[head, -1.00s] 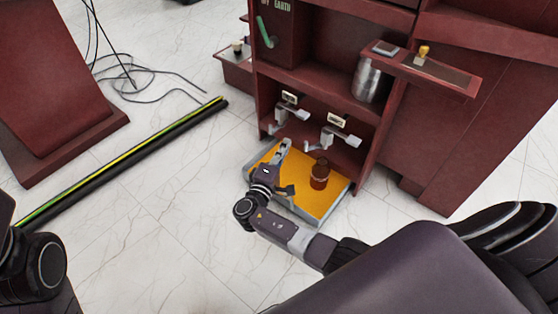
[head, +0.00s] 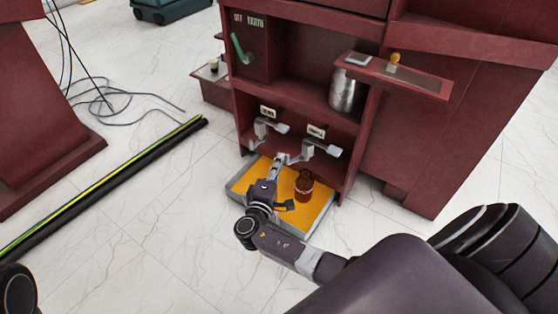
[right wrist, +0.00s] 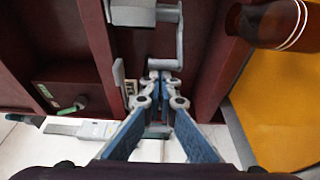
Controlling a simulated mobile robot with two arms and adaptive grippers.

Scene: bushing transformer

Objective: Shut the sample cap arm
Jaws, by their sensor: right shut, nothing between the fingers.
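Two grey fixtures with pale lever arms are on the dark red cabinet's lower bay, a left one (head: 262,130) and a right one (head: 308,149). Each has a small label above it; I cannot read which is the sample one. My right gripper (head: 277,160) is shut and empty, its fingertips at the lower grey end of the right fixture. In the right wrist view the shut fingertips (right wrist: 164,76) are right by a bent grey arm (right wrist: 180,45); I cannot tell whether they touch. My left gripper is out of view.
A yellow-floored tray (head: 318,212) lies below the fixtures, with a brown jar (head: 304,186) in it, right of my gripper. A metal canister (head: 344,92) stands on the shelf above. A black and yellow-green bar (head: 110,180) lies on the floor at left.

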